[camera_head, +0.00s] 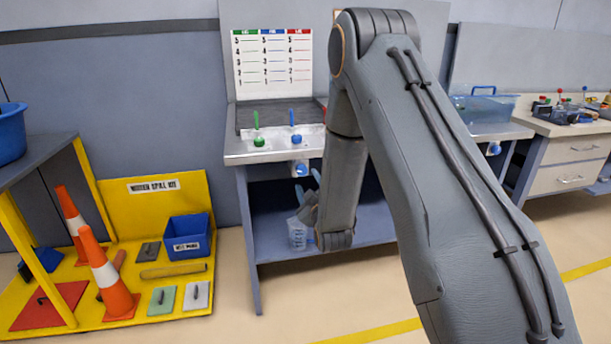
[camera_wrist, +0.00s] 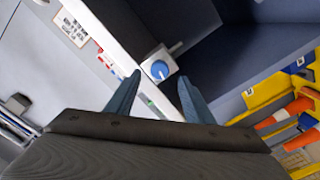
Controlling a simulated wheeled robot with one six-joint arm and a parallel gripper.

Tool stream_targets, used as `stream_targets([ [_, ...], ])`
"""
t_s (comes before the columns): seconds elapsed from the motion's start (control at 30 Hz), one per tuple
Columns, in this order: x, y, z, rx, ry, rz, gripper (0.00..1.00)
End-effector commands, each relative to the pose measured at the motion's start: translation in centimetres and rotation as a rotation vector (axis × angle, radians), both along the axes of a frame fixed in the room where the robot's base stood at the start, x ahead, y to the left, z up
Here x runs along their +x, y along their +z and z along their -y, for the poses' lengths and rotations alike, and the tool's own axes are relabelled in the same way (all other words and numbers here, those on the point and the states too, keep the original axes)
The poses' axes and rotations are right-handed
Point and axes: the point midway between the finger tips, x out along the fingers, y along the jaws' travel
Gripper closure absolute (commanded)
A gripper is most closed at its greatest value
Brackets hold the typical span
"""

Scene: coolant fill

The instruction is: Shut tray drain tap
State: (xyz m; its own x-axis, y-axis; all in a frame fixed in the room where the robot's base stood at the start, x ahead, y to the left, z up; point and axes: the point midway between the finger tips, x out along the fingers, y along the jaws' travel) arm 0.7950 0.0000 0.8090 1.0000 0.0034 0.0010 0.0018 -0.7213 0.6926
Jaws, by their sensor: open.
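A round blue tap knob (camera_head: 300,169) sits on a white mount on the front edge of the steel-topped bench (camera_head: 250,150). In the wrist view the blue knob (camera_wrist: 159,69) lies ahead of my fingers, with a short grey stub beside its mount. My gripper (camera_head: 308,192) is just below and in front of this tap in the head view. In the wrist view my gripper (camera_wrist: 159,82) is open, one finger on each side of the knob's line; contact cannot be told. The knob's turn position is too small to tell. My arm hides the bench's right part.
Green (camera_head: 258,140) and blue (camera_head: 296,137) levered valves stand on the bench top. A clear jug (camera_head: 297,234) is on the lower shelf. A second blue tap (camera_head: 493,149) is on the right bench. A yellow spill-kit stand (camera_head: 140,187) with cones is at left.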

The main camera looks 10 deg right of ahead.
Motion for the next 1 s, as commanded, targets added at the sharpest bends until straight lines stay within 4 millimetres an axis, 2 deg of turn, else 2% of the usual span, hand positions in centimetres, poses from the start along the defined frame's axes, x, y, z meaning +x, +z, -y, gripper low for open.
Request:
stream_targets([
  [0.2, 3.5, 0.1, 0.0, 0.001, 0.000, 0.001, 0.52],
  [0.4, 5.6, 0.1, 0.2, 0.002, -0.002, 0.001, 0.52],
  [0.77, 6.1, 0.0, 0.2, 0.002, -0.004, -0.001, 0.52],
  [1.0, 6.1, 0.0, 0.2, 0.002, -0.004, -0.001, 0.93],
])
